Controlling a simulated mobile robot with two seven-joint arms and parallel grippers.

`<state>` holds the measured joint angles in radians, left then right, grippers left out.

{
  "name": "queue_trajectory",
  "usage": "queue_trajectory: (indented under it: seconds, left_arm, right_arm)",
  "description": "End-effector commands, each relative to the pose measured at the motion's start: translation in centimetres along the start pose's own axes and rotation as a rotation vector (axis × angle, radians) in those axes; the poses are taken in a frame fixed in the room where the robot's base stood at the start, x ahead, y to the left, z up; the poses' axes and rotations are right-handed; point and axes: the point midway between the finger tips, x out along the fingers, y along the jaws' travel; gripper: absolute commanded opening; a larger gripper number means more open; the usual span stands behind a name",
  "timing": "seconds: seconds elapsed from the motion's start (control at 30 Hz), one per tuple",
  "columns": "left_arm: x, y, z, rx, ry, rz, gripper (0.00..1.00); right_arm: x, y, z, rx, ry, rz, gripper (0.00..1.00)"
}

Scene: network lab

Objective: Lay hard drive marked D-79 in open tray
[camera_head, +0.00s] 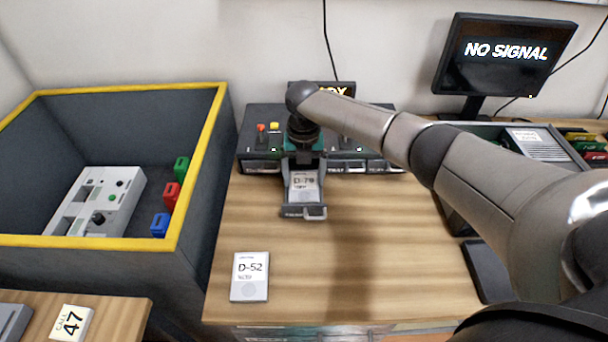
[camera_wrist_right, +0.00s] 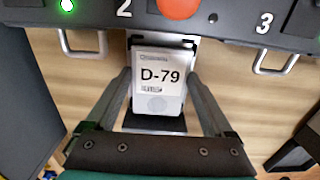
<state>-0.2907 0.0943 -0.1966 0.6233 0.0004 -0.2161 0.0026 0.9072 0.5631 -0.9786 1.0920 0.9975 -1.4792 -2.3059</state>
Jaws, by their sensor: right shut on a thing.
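The hard drive marked D-79 (camera_head: 304,181) is a pale labelled slab; it also shows in the right wrist view (camera_wrist_right: 160,77). It lies lengthwise within the outline of the open tray (camera_head: 304,211), a dark drawer with a front handle pulled out of the bay unit (camera_head: 259,154). Whether it rests on the tray floor or is held just above it, I cannot tell. My right gripper (camera_head: 304,164) points down over the tray and is shut on the drive, one finger along each long side in the right wrist view. My left gripper is not in view.
A second drive, D-52 (camera_head: 250,277), lies on the wooden bench (camera_head: 390,285). A yellow-rimmed bin (camera_head: 120,243) stands left, holding a grey control box (camera_head: 97,200) and coloured blocks. A monitor (camera_head: 503,54) stands back right. The bench front middle is clear.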

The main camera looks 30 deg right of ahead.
Motion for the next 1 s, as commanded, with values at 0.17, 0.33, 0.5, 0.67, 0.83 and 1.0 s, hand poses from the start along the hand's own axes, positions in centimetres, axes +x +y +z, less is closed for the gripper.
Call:
queue_trajectory:
  seconds: [0.17, 0.33, 0.5, 0.67, 0.83, 1.0]
  left_arm:
    - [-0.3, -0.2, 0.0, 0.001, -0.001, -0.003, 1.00]
    - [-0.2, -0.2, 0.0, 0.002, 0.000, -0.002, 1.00]
    - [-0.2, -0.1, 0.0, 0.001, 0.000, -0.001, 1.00]
    - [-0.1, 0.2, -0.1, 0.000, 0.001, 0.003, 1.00]
    - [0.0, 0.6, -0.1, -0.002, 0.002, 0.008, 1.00]
    - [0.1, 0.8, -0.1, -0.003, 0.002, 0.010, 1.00]
  right_arm:
    - [-0.1, 0.1, 0.0, 0.000, 0.000, 0.001, 0.18]
    - [0.0, 0.1, 0.0, 0.000, -0.001, 0.001, 0.18]
    - [0.0, 0.1, 0.0, 0.000, -0.001, 0.001, 0.18]
    - [0.2, 0.1, 0.0, 0.000, -0.001, 0.001, 0.18]
    - [0.4, 0.1, 0.0, 0.000, -0.001, 0.001, 0.18]
    - [0.6, 0.1, 0.0, 0.000, -0.001, 0.001, 0.18]
